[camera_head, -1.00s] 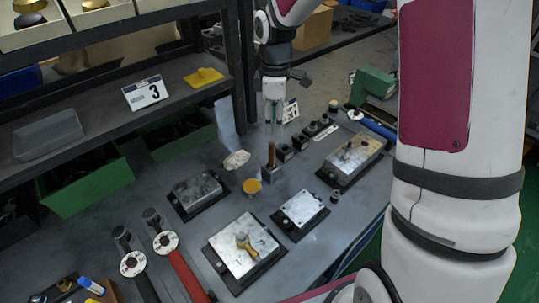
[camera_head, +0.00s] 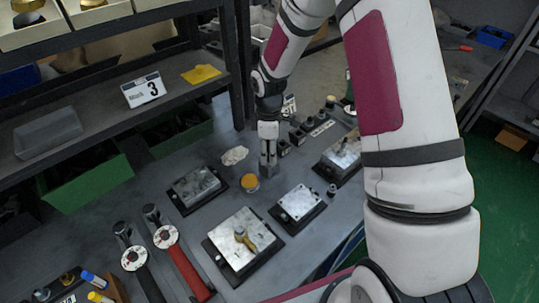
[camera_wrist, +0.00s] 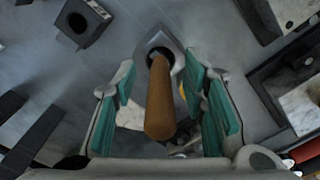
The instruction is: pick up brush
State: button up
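The brush shows as a brown wooden handle (camera_wrist: 162,105) standing upright in a hole of a small grey holder (camera_wrist: 157,42). Its lower end is hidden inside the holder. In the head view the holder (camera_head: 268,168) stands mid-bench, and my gripper (camera_head: 268,143) is directly above it, covering the handle. In the wrist view my gripper (camera_wrist: 160,75) is open, with its teal-padded fingers on either side of the handle. Gaps show between the handle and the pads.
A yellow round lid (camera_head: 249,182) and a whitish lump (camera_head: 235,156) lie close left of the holder. Metal valve blocks (camera_head: 298,202) sit in front and to the right. Small black blocks (camera_head: 283,148) stand just right. A shelf (camera_head: 180,85) rises at the left.

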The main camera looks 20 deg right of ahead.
jog(key=shift+f, duration=0.25)
grip_shut()
jog(key=shift+r, duration=0.1)
notch_tip(320, 180, up, 10)
jog(key=shift+f+b, duration=0.1)
jog(key=shift+b, duration=0.25)
